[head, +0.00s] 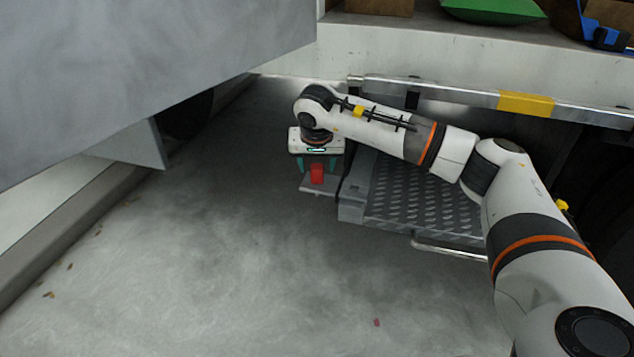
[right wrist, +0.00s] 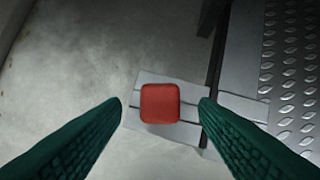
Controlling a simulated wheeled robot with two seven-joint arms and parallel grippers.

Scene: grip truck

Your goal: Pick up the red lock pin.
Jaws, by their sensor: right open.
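The red lock pin (head: 317,174) stands on a small grey bracket plate (head: 318,190) beside the truck's metal step. My right gripper (head: 319,168) is right above it, pointing down. In the right wrist view the pin's square red top (right wrist: 160,103) lies between the two green fingertips (right wrist: 160,101), with a gap on each side. The right gripper is open and holds nothing. The pin's lower part is hidden in the right wrist view. My left gripper is in neither view.
A diamond-plate step (head: 425,200) with a handle bar (head: 450,249) lies right of the pin. A rail with a yellow band (head: 526,103) runs above. A large grey panel (head: 150,70) fills the upper left. The concrete floor (head: 220,270) is mostly clear.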

